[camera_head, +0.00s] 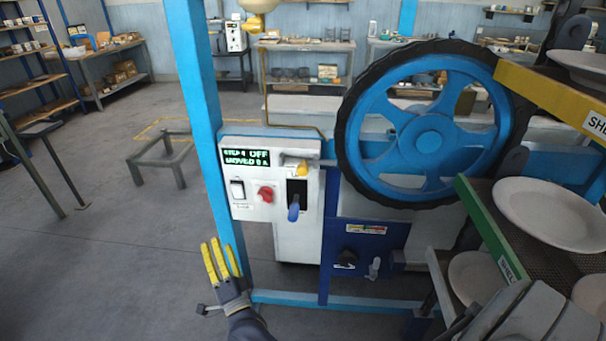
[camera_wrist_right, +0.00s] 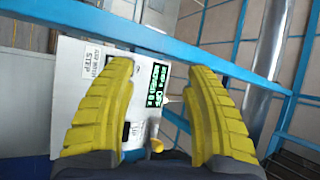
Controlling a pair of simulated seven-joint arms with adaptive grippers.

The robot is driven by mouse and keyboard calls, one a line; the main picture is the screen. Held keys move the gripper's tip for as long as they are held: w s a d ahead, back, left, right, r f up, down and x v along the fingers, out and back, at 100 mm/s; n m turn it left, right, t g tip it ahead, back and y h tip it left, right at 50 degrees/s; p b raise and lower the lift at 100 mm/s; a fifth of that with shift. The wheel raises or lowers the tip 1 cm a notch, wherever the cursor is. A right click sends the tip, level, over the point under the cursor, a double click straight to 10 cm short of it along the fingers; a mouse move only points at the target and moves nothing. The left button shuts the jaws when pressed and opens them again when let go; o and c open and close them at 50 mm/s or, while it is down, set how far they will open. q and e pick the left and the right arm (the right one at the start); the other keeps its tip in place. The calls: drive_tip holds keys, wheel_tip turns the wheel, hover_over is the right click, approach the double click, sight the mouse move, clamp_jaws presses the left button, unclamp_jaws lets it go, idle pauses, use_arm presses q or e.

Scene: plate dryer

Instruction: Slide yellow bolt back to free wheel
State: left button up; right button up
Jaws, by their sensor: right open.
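The blue spoked wheel (camera_head: 431,138) with a dark rim stands right of the white control box (camera_head: 250,208). A yellow piece (camera_head: 303,169), which looks like the bolt's handle, sits at the box's upper right below a grey metal part. In the right wrist view a small yellow piece (camera_wrist_right: 156,146) shows low between the fingers, partly cut off by the gripper. My right gripper (camera_head: 217,245), with yellow fingers, is open and empty, below and left of the box; its fingers also show in the wrist view (camera_wrist_right: 158,70). My left gripper is not in view.
The box carries a green-lit display (camera_head: 246,158), a red knob (camera_head: 265,193), a white switch (camera_head: 237,189) and a blue lever (camera_head: 294,209). A blue post (camera_head: 198,90) rises at its left. Shelves with plates (camera_head: 550,213) stand at right. The floor at left is mostly free.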

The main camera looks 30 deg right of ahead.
drive_tip(key=s+d+r+m+g+h, duration=0.1)
drive_tip(key=s+d+r+m+h, duration=0.2)
drive_tip(key=d+r+m+h, duration=0.4)
drive_tip(key=s+d+r+m+g+h, duration=0.2)
drive_tip(key=s+r+m+h, duration=0.15)
drive_tip(key=r+m, duration=0.65)
drive_tip(key=s+d+r+m+g+h, duration=0.25)
drive_tip(key=s+d+m, duration=0.2)
drive_tip(key=m, duration=0.25)
drive_tip(key=m+g+y, duration=0.3)
drive_tip(key=m, duration=0.1)
approach(301, 172)
drive_tip(key=shift+g, duration=0.25)
drive_tip(key=x, duration=1.2)
drive_tip(key=shift+a+r, duration=0.1)
drive_tip(key=shift+r, duration=0.05)
drive_tip(key=shift+c, duration=0.5)
clamp_jaws()
